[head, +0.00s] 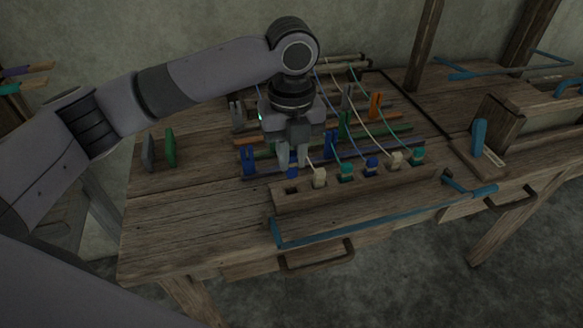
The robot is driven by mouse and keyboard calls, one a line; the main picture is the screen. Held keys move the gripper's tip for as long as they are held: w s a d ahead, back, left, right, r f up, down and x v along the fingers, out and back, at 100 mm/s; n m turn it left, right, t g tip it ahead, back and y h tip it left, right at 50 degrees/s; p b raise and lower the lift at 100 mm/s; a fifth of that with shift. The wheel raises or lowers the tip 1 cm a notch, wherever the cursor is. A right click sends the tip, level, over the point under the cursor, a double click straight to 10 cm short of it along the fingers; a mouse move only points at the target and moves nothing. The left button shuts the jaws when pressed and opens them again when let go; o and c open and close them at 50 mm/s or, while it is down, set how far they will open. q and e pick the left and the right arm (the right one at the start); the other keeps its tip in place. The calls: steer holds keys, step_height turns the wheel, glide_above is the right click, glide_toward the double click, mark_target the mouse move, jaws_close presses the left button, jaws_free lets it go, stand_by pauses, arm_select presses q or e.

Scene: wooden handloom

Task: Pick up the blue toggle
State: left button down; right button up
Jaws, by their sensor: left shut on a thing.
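My left gripper (292,164) comes down from above, over the left end of a wooden rack (350,201). It is shut on a small blue toggle (293,173), which shows just below the fingertips. The toggle appears to be above a dark, empty slot at the rack's left end; the fingers hide most of it. Another blue toggle (372,168) sits in the rack, with cream (320,178) and teal (346,172) toggles beside it. My right gripper is not in view.
Thin cords run from the toggles back over coloured bars. Blue clips (248,160), an orange clip (375,105) and a green clip (345,125) stand around the gripper. A green paddle (170,148) stands at left. A blue bar (360,221) runs along the front. The table's front left is clear.

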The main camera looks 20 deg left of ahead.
mark_target(292, 153)
arm_select(q)
step_height(292, 153, up, 14)
steer(key=p, duration=0.1)
steer(key=shift+p, duration=0.4)
steer(key=shift+r, duration=0.1)
stand_by(0.5)
